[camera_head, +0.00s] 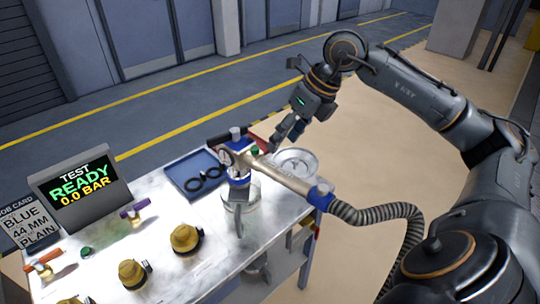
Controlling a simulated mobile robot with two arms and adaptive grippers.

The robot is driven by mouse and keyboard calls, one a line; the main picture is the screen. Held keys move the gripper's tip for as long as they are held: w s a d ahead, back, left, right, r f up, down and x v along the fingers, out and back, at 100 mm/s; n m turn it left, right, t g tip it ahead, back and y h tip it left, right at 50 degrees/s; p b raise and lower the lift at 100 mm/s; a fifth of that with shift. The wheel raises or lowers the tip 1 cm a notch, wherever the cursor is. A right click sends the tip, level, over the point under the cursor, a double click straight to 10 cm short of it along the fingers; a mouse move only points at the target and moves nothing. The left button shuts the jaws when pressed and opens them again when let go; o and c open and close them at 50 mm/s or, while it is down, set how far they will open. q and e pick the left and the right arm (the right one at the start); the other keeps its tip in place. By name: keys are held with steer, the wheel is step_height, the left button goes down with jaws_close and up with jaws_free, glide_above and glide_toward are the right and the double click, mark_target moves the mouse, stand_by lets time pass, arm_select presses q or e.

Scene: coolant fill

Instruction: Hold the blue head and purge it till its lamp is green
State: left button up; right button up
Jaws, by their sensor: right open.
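The blue head (238,172) is at the middle of the bench, with a round gauge and blue parts on it. A clear jar (251,197) is below it; I cannot tell if they touch. A tan tube (285,178) runs from the head to a blue collar and a grey ribbed hose (378,213). A small green spot (254,151) shows by the head; I cannot tell if it is the lamp. My right gripper (282,134) is open, just above and right of the head, its fingers pointing down-left. My left gripper is out of view.
A test display (80,189) reads READY, 0.0 BAR. A job card (24,224) reads BLUE 44 MM PLAIN. A blue tray (182,168) holds dark rings. Several brass caps (186,238) stand at the front. A round clear dish (297,158) is at the right edge.

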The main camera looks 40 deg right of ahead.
mark_target(268, 162)
steer(key=p+x, duration=0.3)
steer(key=x, duration=0.7)
steer(key=shift+w+a, duration=0.1)
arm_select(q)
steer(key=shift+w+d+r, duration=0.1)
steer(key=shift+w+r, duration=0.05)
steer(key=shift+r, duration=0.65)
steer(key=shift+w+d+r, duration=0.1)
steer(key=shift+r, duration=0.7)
arm_select(e)
steer(key=shift+w+a+f, duration=0.1)
steer(key=shift+w+f, duration=0.1)
steer(key=shift+f, duration=0.4)
jaws_close()
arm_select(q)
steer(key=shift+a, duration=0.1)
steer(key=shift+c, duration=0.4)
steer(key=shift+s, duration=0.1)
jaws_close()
arm_select(e)
steer(key=shift+r, duration=0.1)
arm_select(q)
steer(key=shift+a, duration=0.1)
